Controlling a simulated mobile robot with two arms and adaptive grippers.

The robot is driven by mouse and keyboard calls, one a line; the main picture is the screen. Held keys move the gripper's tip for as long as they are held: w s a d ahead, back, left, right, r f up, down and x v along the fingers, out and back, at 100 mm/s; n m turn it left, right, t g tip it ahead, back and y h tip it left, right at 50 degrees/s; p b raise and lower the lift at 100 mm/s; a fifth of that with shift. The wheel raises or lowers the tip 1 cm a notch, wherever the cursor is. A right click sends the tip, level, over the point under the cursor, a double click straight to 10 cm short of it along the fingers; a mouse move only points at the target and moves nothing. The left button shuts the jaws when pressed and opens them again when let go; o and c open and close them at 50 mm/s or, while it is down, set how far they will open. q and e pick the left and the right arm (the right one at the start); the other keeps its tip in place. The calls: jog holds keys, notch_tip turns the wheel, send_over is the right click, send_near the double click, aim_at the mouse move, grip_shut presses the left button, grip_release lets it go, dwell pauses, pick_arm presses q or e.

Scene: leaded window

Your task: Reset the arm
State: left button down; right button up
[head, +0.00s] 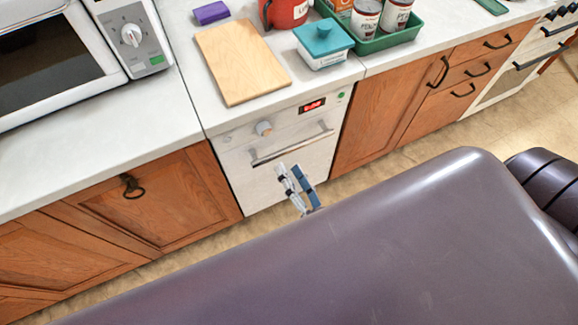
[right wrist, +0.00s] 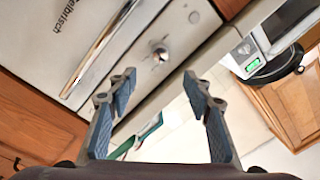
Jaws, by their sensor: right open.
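My right gripper (head: 296,184) is open and empty. In the head view it shows small, in front of the white appliance (head: 285,150) under the counter, partly hidden behind my large dark arm. In the right wrist view its two blue-padded fingers (right wrist: 158,90) stand wide apart with nothing between them. Beyond them show the appliance's long handle (right wrist: 103,45) and round knob (right wrist: 160,53). My left gripper is not in view.
On the counter are a microwave (head: 132,35), a wooden board (head: 241,62), a teal-lidded box (head: 323,45), a purple block (head: 211,13), a red container (head: 287,12) and a green tray (head: 375,44) with cans. Wooden cabinets (head: 150,200) flank the appliance. Tan floor (head: 500,125) lies in front.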

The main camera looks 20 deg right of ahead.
jog(key=shift+f, duration=0.1)
dwell(0.3)
jog(key=s+d+f+n+g, duration=0.1)
jog(key=s+f+n+g, duration=0.2)
jog(key=f, duration=0.6)
jog(key=s+f+n+g+y, duration=0.1)
jog(key=s+f+n+g, duration=0.15)
jog(key=f, duration=0.65)
jog(key=s+d+f+n+g, duration=0.1)
jog(key=s+f+n+g, duration=0.15)
jog(key=f, duration=0.65)
jog(key=s+d+f+n+g+h, duration=0.1)
jog(key=s+d+f+g, duration=0.1)
jog(key=s+f+g, duration=0.2)
jog(key=s+d+f+n+g+h, duration=0.1)
jog(key=s+f+g, duration=0.4)
jog(key=s+f, duration=0.6)
jog(key=s+d+n, duration=0.1)
jog(key=s+d, duration=0.1)
jog(key=s, duration=0.5)
jog(key=shift+d+g, duration=0.2)
jog(key=shift+g, duration=0.1)
jog(key=shift+s, duration=0.1)
